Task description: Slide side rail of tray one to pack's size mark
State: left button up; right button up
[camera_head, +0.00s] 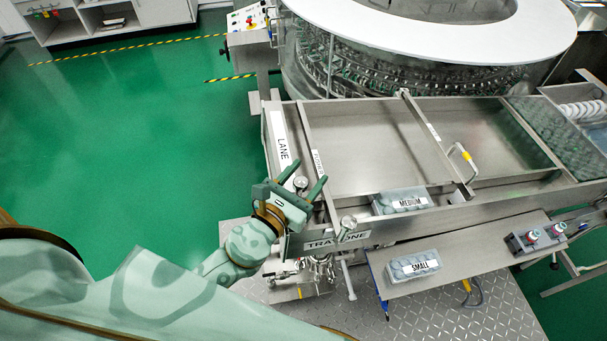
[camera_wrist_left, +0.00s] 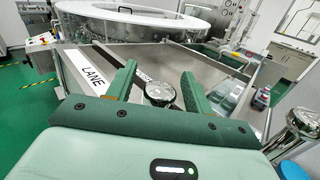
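Tray one (camera_head: 372,150) is a shallow steel tray with a "TRAY ONE" label (camera_head: 337,240) on its front. Its side rail (camera_head: 318,165) runs front to back near the left, beside a white "LANE" strip (camera_head: 281,135). A round metal knob (camera_head: 301,184) stands at the rail; it also shows in the left wrist view (camera_wrist_left: 160,92). My left gripper (camera_head: 305,174) is open, with its green fingers on either side of the knob; contact is unclear. A pack marked "MEDIUM" (camera_head: 402,201) lies at the tray's front right. No size mark is readable. My right gripper is out of view.
A second knob (camera_head: 347,224) stands at the tray's front edge. A "SMALL" pack (camera_head: 413,266) lies on a lower shelf (camera_head: 470,258). A divider with a yellow-marked handle (camera_head: 463,155) bounds the tray's right. The round washer (camera_head: 430,25) stands behind.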

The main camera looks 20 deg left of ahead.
pick_arm(q)
jog(key=s+a+b, duration=0.3)
jog(key=s+b, duration=0.5)
jog(key=s, duration=0.8)
jog(key=shift+a, duration=0.1)
